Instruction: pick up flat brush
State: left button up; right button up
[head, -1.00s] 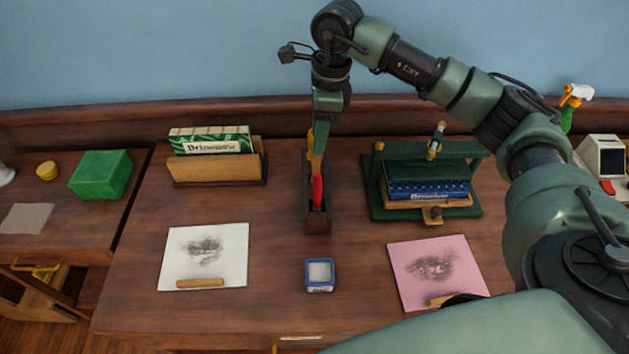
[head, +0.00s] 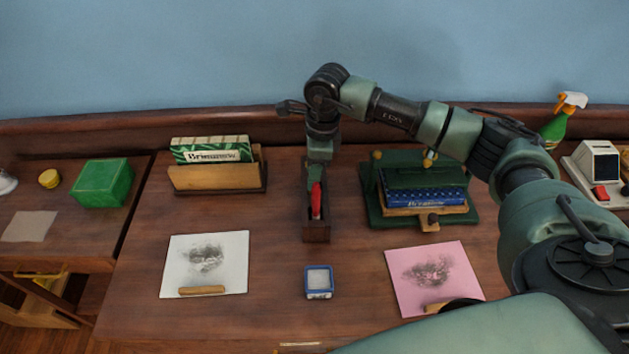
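A narrow dark wooden tray (head: 316,234) lies in the middle of the desk. A red object (head: 316,201), perhaps a handle, lies in it; I cannot tell whether it is the flat brush. My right gripper (head: 318,172) points down into the far part of the tray, just behind the red object. Its fingertips are hidden by the tray and its own body, so I cannot see whether it is open or holds anything. My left gripper is not in view.
A wooden book holder (head: 215,179) stands left of the tray, and a green stand with books (head: 374,212) stands right. A blue-rimmed box (head: 319,294), a white drawing (head: 180,260) and a pink drawing (head: 455,268) lie nearer. A spray bottle (head: 556,130) stands far right.

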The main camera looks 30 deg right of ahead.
grip_shut()
jog(key=shift+r, duration=0.1)
